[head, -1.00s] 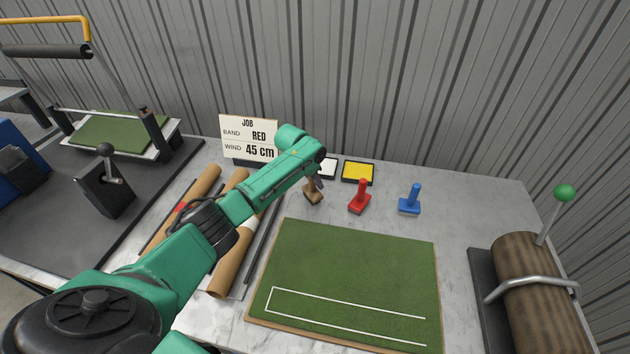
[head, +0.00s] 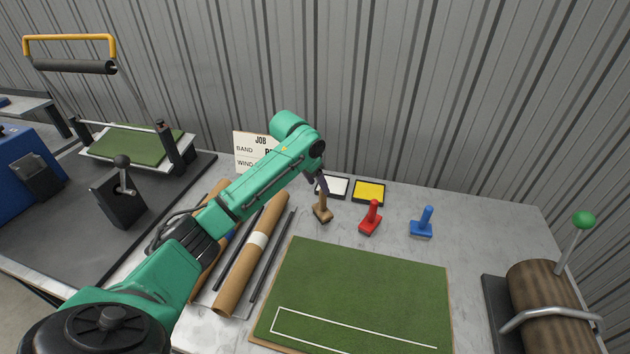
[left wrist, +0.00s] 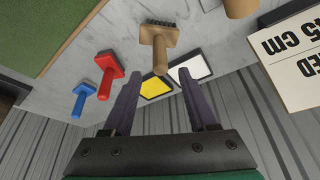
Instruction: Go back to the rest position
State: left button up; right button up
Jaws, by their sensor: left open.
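My left gripper (head: 323,183) has dark fingers and hangs from the green arm, just above and behind a wooden stamp (head: 322,214). In the left wrist view the fingers (left wrist: 162,100) are apart with nothing clamped between them. The wooden stamp (left wrist: 160,42) is beyond the fingertips there, its handle pointing toward the gap and its dark bristly face turned away. In the head view it stands on the table, partly overlapped by the gripper. My right gripper is in neither view.
A red stamp (head: 371,217), a blue stamp (head: 423,222), a yellow pad (head: 369,192) and a white pad (head: 333,186) are close by. Green turf (head: 360,290) lies in front.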

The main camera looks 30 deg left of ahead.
pick_arm(q)
jog(key=shift+v, duration=1)
